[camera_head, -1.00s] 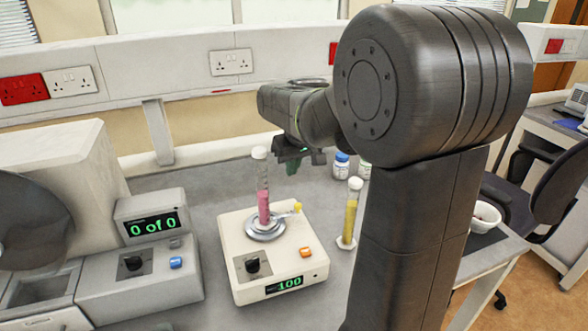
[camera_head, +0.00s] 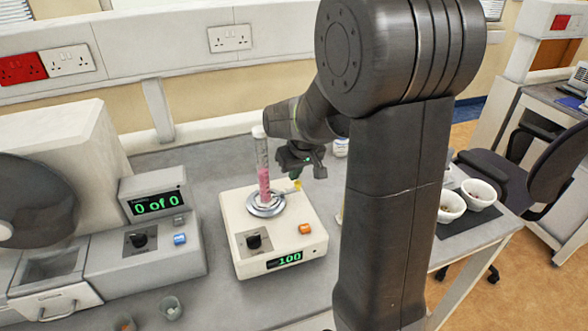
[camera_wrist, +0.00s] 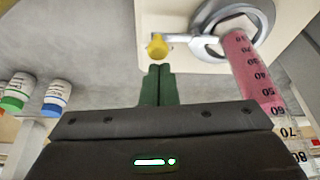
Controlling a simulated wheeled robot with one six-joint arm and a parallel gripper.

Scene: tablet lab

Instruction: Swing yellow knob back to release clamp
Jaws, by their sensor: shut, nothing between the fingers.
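The yellow knob (camera_head: 298,184) sits at the end of the clamp lever, to the right of the ring clamp (camera_head: 266,203) on the cream device (camera_head: 232,222). In the wrist view the knob (camera_wrist: 157,47) is just beyond my fingertips, and the silver clamp (camera_wrist: 207,45) is to its right. A clear cylinder with pink liquid (camera_head: 264,180) stands upright in the clamp. My gripper (camera_head: 296,172) is shut and empty, close above the knob. In the wrist view its green fingers (camera_wrist: 158,72) are together. I cannot tell whether they touch the knob.
A grey device reading "0 of 0" (camera_head: 157,203) stands at the left. Two white bowls (camera_head: 452,206) are on a dark mat at the right. Bare worktop lies in front of the cream device.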

